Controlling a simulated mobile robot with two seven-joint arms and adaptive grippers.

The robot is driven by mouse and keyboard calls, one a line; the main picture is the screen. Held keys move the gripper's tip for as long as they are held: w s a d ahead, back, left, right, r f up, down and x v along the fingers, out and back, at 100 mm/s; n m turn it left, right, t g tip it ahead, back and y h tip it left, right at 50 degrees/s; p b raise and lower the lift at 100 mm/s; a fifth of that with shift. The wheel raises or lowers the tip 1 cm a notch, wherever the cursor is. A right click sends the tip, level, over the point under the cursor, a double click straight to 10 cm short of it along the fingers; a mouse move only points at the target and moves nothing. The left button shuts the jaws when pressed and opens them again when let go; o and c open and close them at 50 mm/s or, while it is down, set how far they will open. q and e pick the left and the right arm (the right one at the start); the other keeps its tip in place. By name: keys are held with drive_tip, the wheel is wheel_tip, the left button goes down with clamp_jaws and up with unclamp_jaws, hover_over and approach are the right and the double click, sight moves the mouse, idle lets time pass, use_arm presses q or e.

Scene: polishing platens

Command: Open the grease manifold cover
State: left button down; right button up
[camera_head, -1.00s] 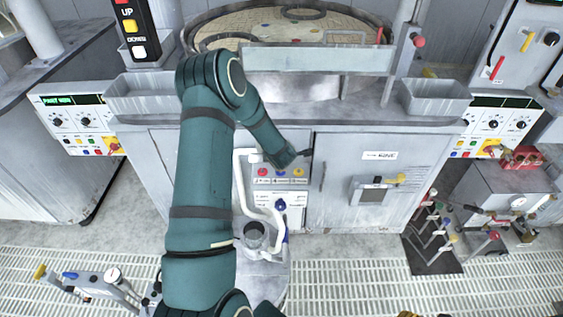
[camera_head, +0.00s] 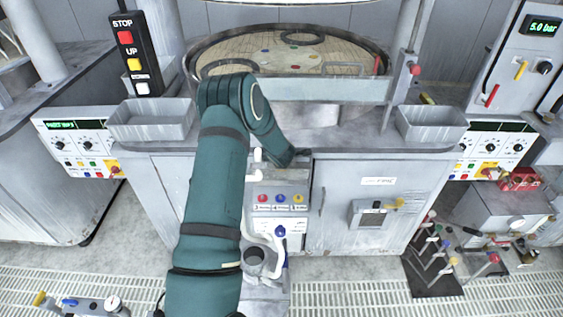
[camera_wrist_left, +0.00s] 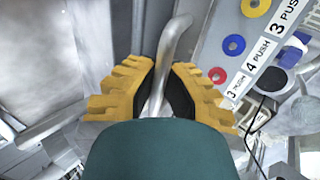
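In the left wrist view, the yellow fingers of my left gripper (camera_wrist_left: 164,90) with black pads sit on both sides of a grey bent bar (camera_wrist_left: 176,38). The fingertips are close together on the bar and appear shut on it. The bar stands beside a panel with red, blue and yellow rings and "PUSH" labels (camera_wrist_left: 262,52). In the head view my left arm hides the gripper and most of the bar. The button panel (camera_head: 279,208) shows at the cabinet front, beside a white bent pipe (camera_head: 262,240). I cannot clearly make out the grease manifold cover.
The cabinet (camera_head: 335,225) stands under a round platen (camera_head: 290,50). Grey trays (camera_head: 152,132) (camera_head: 430,138) sit either side. A lever bank (camera_head: 437,262) stands on the floor at right. Floor grating (camera_head: 340,300) lies in front.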

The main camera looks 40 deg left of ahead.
use_arm(q)
drive_tip(key=shift+w+r, duration=0.1)
drive_tip(key=shift+r, duration=0.05)
drive_tip(key=c, duration=1)
unclamp_jaws()
drive_tip(key=v, duration=1.2)
